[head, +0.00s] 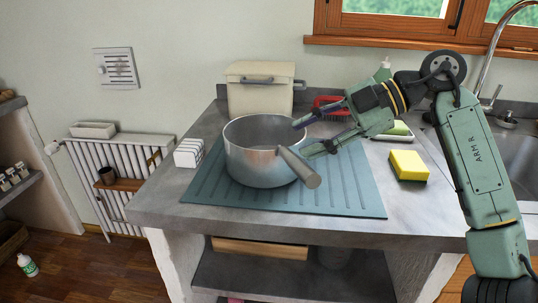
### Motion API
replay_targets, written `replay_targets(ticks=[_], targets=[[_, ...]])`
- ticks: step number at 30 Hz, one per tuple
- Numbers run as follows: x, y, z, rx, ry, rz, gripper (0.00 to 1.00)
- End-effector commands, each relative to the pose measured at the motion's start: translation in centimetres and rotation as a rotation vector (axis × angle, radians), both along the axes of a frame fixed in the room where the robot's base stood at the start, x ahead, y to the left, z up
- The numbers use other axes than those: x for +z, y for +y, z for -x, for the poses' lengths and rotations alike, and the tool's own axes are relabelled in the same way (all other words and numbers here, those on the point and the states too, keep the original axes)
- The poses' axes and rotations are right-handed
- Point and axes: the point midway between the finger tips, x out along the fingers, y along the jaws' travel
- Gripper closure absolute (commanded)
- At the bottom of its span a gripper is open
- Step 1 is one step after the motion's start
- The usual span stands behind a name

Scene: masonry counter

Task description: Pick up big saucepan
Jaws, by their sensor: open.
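The big saucepan (258,165) is a silver metal pan standing upright on the ridged blue-green mat (350,190) on the counter. Its thick handle (300,167) points toward the front right. My gripper (300,138) is open at the pan's right side, with its fingers pointing left. One finger is at the height of the rim, and the other is lower, close to the handle. I cannot tell whether either finger touches the pan. The pan's inside is only partly visible.
A cream lidded box (260,95) stands behind the pan. A white slotted holder (188,153) is to its left. A yellow sponge (409,166) lies to the right, before the sink (515,150). A red object (328,103) sits behind my gripper. The counter's front strip is clear.

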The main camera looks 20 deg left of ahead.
Motion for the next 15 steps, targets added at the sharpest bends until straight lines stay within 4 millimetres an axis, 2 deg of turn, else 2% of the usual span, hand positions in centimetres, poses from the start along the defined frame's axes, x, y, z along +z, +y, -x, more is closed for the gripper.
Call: replay_targets(ticks=[9, 15], targets=[[-2.1, 3.2, 1.8, 0.002, 0.001, 0.0, 0.59], [-2.7, 4.0, 2.1, -0.001, 0.001, 0.0, 0.59]])
